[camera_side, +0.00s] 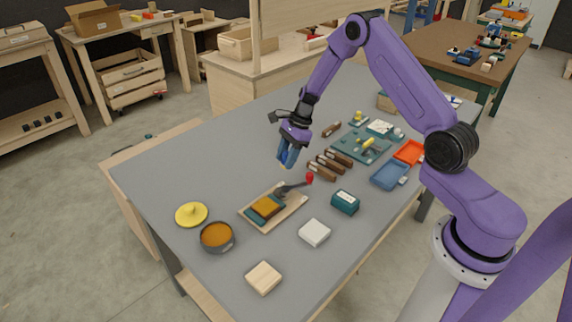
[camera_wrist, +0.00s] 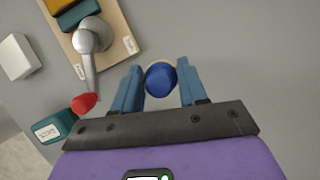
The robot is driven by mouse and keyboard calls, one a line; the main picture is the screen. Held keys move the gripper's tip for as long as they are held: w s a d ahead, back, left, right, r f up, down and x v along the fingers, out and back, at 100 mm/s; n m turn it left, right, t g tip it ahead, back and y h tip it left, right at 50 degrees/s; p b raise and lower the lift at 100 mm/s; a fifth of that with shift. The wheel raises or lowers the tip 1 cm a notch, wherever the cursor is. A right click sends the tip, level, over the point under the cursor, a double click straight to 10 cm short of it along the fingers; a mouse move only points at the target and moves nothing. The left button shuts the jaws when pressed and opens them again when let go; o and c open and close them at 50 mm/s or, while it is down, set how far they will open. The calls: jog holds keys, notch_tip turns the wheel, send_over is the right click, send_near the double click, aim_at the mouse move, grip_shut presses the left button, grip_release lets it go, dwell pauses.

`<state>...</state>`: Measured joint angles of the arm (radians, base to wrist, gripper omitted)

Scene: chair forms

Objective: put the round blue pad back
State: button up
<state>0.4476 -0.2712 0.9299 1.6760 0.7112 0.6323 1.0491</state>
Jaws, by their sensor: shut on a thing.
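My gripper (camera_side: 288,154) hangs above the middle of the grey table with its fingers pointing down. In the wrist view my gripper (camera_wrist: 159,74) is shut on the round blue pad (camera_wrist: 161,80), which sits between the two blue fingers. The pad looks dark blue and rounded, with a paler edge on its left side. In the side view I cannot tell the pad from the blue fingers. The pad appears held clear of the table.
A wooden board (camera_side: 285,217) with amber and teal blocks and a red-knobbed lever (camera_wrist: 89,50) lies near my gripper. Several dark-handled tools (camera_side: 322,171), a blue tray (camera_side: 389,176) and an orange tray (camera_side: 410,152) lie right. A pan (camera_side: 217,237) stands front left.

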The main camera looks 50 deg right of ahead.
jog(key=shift+w+f, duration=0.15)
jog(key=shift+f, duration=1.55)
jog(key=shift+f, duration=0.15)
jog(key=o, duration=0.9)
jog(key=shift+o, duration=0.2)
